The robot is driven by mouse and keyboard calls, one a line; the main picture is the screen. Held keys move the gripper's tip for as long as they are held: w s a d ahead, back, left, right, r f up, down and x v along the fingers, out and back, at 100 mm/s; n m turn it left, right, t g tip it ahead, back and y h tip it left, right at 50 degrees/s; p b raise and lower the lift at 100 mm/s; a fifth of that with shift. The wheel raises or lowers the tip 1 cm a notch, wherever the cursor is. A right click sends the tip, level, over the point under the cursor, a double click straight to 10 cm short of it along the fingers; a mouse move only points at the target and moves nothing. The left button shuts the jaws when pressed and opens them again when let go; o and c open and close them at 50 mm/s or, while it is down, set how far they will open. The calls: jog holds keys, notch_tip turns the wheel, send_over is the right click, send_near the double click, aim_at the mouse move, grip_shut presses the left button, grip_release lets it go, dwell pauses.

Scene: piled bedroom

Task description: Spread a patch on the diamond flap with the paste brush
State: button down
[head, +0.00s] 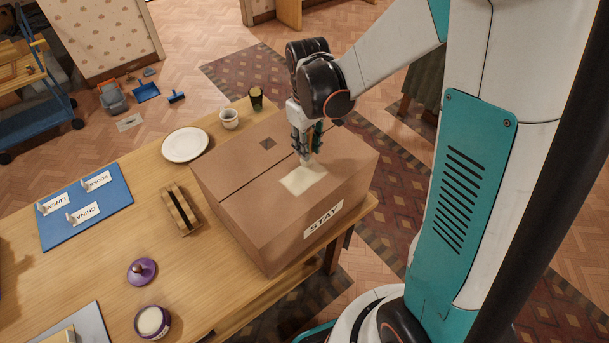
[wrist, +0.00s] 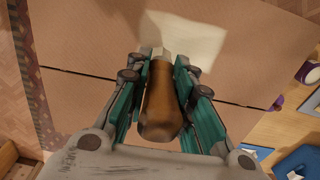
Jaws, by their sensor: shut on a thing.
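My gripper (head: 303,145) is shut on the paste brush, whose brown wooden handle (wrist: 162,105) fills the space between the fingers in the wrist view. The brush points down at the closed cardboard box (head: 246,222). Its tip is at the far edge of a pale cream patch (head: 303,179) on the near flap; I cannot tell whether it touches. The patch also shows in the wrist view (wrist: 205,42), beyond the brush. A dark diamond-like mark (head: 267,143) lies on the far flap, across the seam. The open paste jar (head: 152,322) stands at the table's front.
The box's near side bears a STAY label (head: 323,219). A purple lid (head: 142,271), a brown strapped block (head: 181,209), a white plate (head: 186,145), a cup (head: 229,118) and a dark glass (head: 256,98) stand on the table. A blue board (head: 85,214) holds several name cards.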

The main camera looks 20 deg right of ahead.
jog(key=shift+f, duration=0.6)
jog(key=shift+f, duration=0.2)
